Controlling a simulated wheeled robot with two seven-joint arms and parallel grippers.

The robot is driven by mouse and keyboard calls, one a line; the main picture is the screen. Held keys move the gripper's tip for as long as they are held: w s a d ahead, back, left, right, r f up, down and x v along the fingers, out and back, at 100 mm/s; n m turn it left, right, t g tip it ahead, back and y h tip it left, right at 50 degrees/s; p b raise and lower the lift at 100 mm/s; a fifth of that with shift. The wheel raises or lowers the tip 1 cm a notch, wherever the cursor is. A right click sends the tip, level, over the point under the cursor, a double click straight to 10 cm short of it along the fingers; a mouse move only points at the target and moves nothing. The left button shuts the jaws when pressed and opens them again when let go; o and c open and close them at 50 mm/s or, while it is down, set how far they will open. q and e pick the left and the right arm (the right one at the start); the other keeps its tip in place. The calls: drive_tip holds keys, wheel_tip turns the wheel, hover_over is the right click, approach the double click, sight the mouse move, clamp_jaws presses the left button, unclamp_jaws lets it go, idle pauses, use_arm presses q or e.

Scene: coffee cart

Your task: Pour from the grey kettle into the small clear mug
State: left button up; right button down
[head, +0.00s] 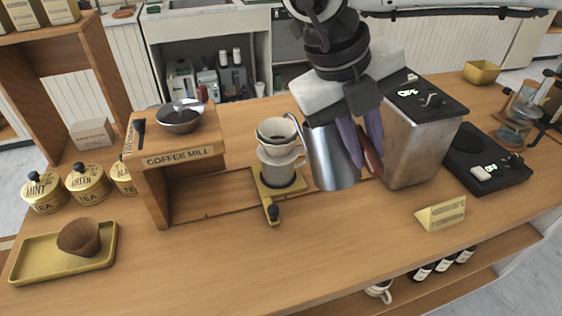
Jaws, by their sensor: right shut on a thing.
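The grey kettle (334,158) is a metal vessel with its thin spout on the left, near the white dripper. My right gripper (362,150) is shut on the kettle's brown handle, on the kettle's right side, and holds it roughly upright at the counter's middle. The small clear mug (279,177) seems to be the greyish vessel low on the small wooden stand (267,192), just left of the kettle. The white dripper (278,151) sits above it and hides its top. I cannot tell whether the kettle touches the counter. My left gripper is out of view.
A wooden coffee mill box (180,157) stands left of the dripper. A metal-sided machine (418,150) is close on the kettle's right, with a black scale (480,160) beyond. A small sign (441,214) stands in front. The front middle of the counter is clear.

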sight(363, 131)
drive_tip(key=shift+r, duration=0.25)
idle(0.3)
drive_tip(key=shift+w+a+r+h, duration=0.1)
drive_tip(key=shift+w+r+h, duration=0.05)
drive_tip(key=shift+r+h, duration=0.15)
idle(0.4)
drive_tip(key=shift+r, duration=0.1)
drive_tip(key=shift+a+r+g, duration=0.1)
drive_tip(key=shift+r+g, duration=0.2)
drive_tip(key=shift+w, duration=0.1)
drive_tip(key=shift+w+a+r+g+h, duration=0.15)
drive_tip(key=shift+r+g+h, duration=0.2)
drive_tip(key=shift+r, duration=0.25)
drive_tip(key=shift+f, duration=0.1)
idle(2.0)
drive_tip(key=shift+s+d+f+t+b, duration=0.2)
drive_tip(key=shift+f+b, duration=0.25)
drive_tip(key=shift+b, duration=0.6)
drive_tip(key=shift+s+d+f+t+b, duration=0.1)
drive_tip(key=shift+f+t+b, duration=0.25)
drive_tip(key=shift+b, duration=0.65)
